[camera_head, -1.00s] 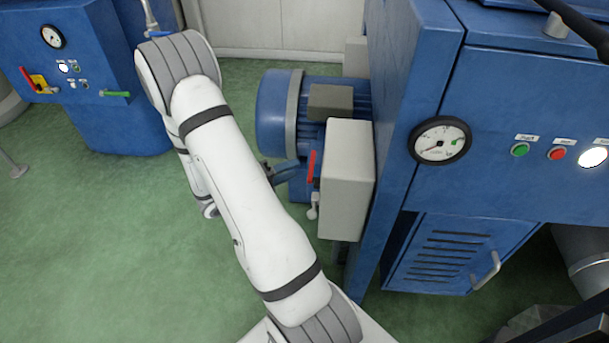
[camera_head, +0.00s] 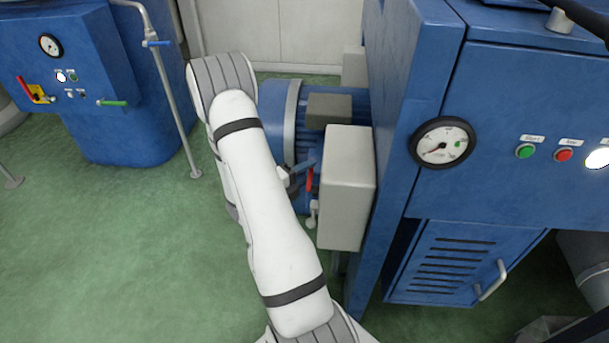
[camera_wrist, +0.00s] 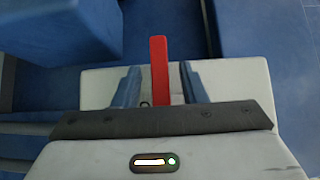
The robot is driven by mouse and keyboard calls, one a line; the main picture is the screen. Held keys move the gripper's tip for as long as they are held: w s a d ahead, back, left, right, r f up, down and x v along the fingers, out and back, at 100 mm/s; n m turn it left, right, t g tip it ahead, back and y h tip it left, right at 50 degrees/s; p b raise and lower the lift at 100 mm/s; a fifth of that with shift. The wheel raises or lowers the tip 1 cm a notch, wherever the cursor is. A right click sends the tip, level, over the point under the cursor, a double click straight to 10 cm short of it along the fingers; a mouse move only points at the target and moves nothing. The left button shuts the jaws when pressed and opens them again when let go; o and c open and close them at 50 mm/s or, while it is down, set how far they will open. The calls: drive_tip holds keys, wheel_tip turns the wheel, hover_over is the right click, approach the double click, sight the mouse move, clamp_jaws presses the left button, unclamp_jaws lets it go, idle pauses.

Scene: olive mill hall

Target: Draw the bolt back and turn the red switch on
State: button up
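The red switch (camera_head: 310,178) is a narrow red lever on the left side of a grey box (camera_head: 347,190). In the wrist view the red switch (camera_wrist: 159,72) stands up between the two blue fingers of my gripper (camera_wrist: 160,88), with a gap on each side. My gripper is open there. In the head view my gripper (camera_head: 301,168) is at the switch and partly hidden by my arm. A small pale knobbed pin (camera_head: 312,215), which looks like the bolt, sticks out just below the switch. I cannot make out the bolt in the wrist view.
A blue motor (camera_head: 277,110) sits behind the grey box. A large blue cabinet (camera_head: 530,90) with a gauge and buttons stands to the right. Another blue machine (camera_head: 110,140) and a thin pipe (camera_head: 175,105) are at left. Green floor is clear at lower left.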

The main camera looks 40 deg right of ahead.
clamp_jaws()
idle(0.4)
